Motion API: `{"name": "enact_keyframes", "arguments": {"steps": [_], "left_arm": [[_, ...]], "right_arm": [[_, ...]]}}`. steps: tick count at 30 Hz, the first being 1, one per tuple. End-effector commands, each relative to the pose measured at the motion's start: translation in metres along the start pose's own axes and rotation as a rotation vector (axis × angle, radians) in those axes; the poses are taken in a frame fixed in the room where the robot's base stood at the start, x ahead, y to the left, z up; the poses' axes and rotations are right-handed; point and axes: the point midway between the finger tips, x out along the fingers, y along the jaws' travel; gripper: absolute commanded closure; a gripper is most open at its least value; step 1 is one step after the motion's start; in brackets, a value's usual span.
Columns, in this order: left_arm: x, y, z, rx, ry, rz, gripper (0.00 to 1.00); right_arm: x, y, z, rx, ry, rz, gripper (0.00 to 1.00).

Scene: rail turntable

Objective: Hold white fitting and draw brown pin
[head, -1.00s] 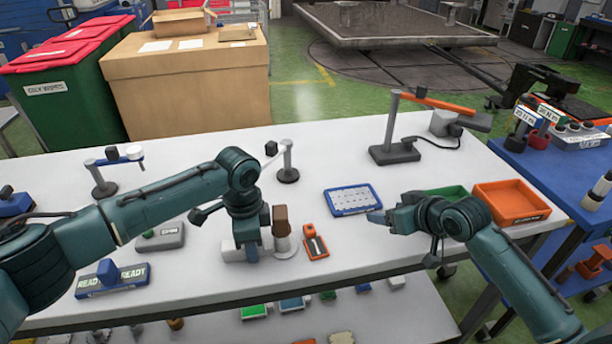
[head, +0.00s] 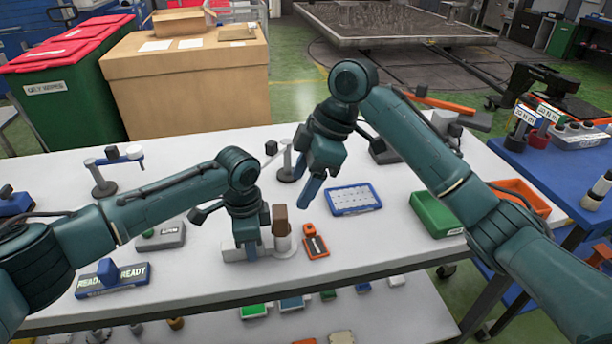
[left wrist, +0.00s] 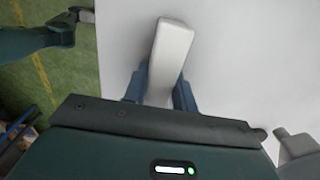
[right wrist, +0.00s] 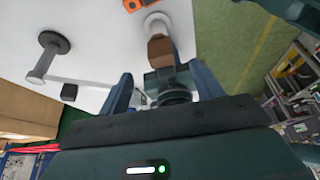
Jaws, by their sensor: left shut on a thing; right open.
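The white fitting (head: 284,245) stands on the table in the head view, a flat bar with a round post. The brown pin (head: 279,214) sticks up from the top of the post. My left gripper (head: 246,252) is shut on the fitting's bar, which shows between its fingers in the left wrist view (left wrist: 172,50). My right gripper (head: 307,193) is open and empty, above and to the right of the pin, fingers pointing down. In the right wrist view the brown pin (right wrist: 160,50) appears between and beyond the open fingers, apart from them.
An orange-and-black tool (head: 316,242) lies just right of the fitting. A blue tray (head: 353,200) and a green bin (head: 436,214) are further right. A grey-post stand (head: 287,165) is behind. A blue READY sign (head: 113,280) is at the front left.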

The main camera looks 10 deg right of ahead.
Motion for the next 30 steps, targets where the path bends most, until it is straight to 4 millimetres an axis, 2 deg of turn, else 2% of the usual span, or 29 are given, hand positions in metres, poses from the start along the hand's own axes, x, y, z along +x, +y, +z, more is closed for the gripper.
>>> {"name": "enact_keyframes", "arguments": {"steps": [15,21,30], "left_arm": [[-0.001,0.0,-0.001,0.0,0.002,-0.001,1.0],[-0.001,0.0,-0.001,0.0,0.002,-0.001,1.0],[-0.001,0.0,-0.001,0.0,0.002,-0.001,1.0]], "right_arm": [[0.091,-0.001,0.001,0.005,0.0,-0.002,0.35],[0.11,0.0,0.001,0.005,0.001,0.001,0.35],[0.114,0.0,0.001,0.005,0.001,0.002,0.35]]}}
